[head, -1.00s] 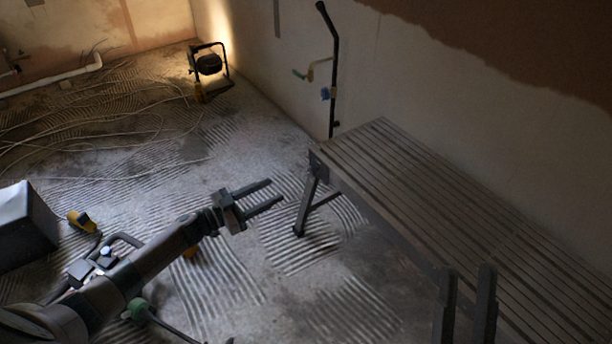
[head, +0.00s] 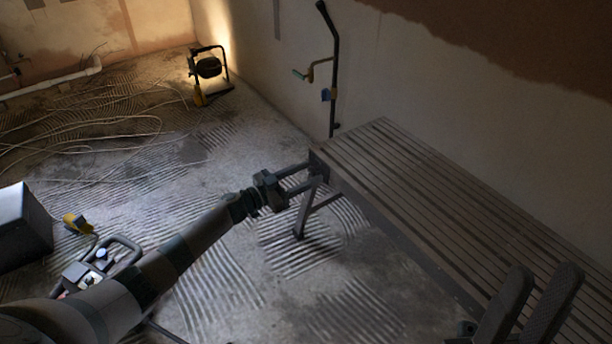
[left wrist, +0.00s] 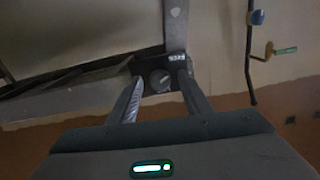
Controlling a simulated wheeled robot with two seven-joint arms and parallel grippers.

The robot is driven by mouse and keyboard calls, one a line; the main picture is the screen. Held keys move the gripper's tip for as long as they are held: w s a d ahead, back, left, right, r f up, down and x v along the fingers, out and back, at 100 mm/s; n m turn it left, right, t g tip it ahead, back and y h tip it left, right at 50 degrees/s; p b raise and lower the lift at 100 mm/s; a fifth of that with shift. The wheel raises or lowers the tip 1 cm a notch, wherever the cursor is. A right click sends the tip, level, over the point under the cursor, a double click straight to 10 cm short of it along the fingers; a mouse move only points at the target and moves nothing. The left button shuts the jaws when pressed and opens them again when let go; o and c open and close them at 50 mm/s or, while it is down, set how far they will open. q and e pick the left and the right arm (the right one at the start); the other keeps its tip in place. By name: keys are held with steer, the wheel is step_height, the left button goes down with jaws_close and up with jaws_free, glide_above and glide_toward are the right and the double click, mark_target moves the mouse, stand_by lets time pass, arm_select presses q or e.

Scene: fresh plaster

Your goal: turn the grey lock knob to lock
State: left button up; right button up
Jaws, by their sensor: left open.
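The grey lock knob (left wrist: 160,80) is round with a raised bar and sits on a dark plate (left wrist: 148,68) with a white label, in the left wrist view. My right gripper (head: 546,267) is open and empty over the bench's near right part.
A bench leg (head: 301,212) stands below the plate. A dark pole (head: 333,80) with a green-ended crank leans at the wall. A work lamp (head: 209,66), loose cables and a grey box (head: 22,226) are on the floor.

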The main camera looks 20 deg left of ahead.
arm_select(q)
steer(key=shift+c, duration=0.7)
steer(key=c, duration=0.9)
